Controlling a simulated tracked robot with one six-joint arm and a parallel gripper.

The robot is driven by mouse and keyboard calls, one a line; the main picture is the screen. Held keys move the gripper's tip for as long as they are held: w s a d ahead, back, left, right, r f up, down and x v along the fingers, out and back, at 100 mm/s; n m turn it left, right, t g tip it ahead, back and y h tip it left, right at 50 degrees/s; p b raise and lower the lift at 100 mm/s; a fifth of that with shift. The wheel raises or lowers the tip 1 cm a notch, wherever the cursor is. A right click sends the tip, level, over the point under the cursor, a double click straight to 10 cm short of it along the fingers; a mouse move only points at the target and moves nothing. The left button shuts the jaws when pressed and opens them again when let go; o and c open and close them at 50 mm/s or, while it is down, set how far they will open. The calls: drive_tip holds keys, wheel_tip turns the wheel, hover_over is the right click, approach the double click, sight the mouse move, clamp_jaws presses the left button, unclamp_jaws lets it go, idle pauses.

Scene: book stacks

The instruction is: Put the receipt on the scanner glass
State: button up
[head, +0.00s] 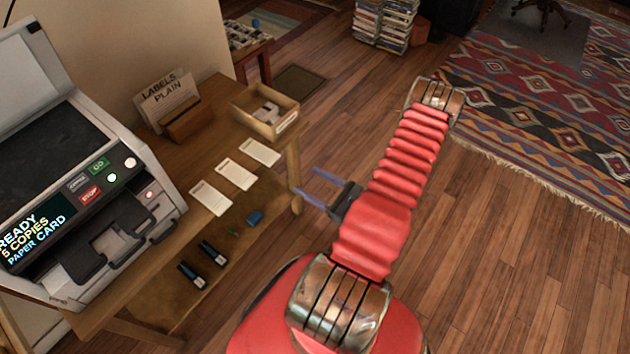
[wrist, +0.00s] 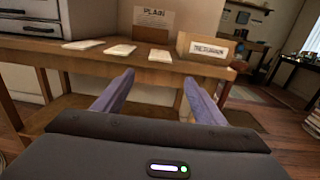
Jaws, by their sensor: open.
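Three pale paper slips lie in a row on the wooden table: a left slip (head: 211,197), a middle slip (head: 235,175) and a right slip (head: 260,152). Their print is too small to read, so I cannot tell which is the receipt. They also show at the table edge in the wrist view (wrist: 120,51). The scanner (head: 70,160) stands at the left, its lid raised and its dark glass (head: 48,146) bare. My gripper (head: 306,184) is open and empty, off the table's right edge, apart from the slips. In the wrist view its fingers (wrist: 156,85) point toward the table.
A wooden box (head: 243,113) with small items stands at the table's back right, near a card holder (head: 187,120) labelled "LABELS PLAIN". A lower shelf (head: 165,300) holds two dark items, a blue one and a green one. Open floor lies right of the table.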

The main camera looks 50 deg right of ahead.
idle(0.7)
drive_tip(key=w+a+r+n+g+y, duration=0.3)
drive_tip(key=a+r+n+g+y, duration=0.25)
drive_tip(key=a+r+n, duration=0.4)
drive_tip(key=w+a+r+n+g+y, duration=0.3)
drive_tip(key=a+r+n+g+y, duration=0.3)
drive_tip(key=a+r+n, duration=0.4)
drive_tip(key=s+a+r+n+h, duration=0.4)
drive_tip(key=a+r+n+h, duration=0.2)
drive_tip(key=r+n, duration=0.2)
drive_tip(key=s+a+r+n+h, duration=0.4)
drive_tip(key=a+r+n+h, duration=0.2)
drive_tip(key=r, duration=0.6)
drive_tip(key=shift+s+r+n+g+h, duration=0.35)
drive_tip(key=shift+n+g, duration=0.1)
drive_tip(key=shift+n, duration=0.4)
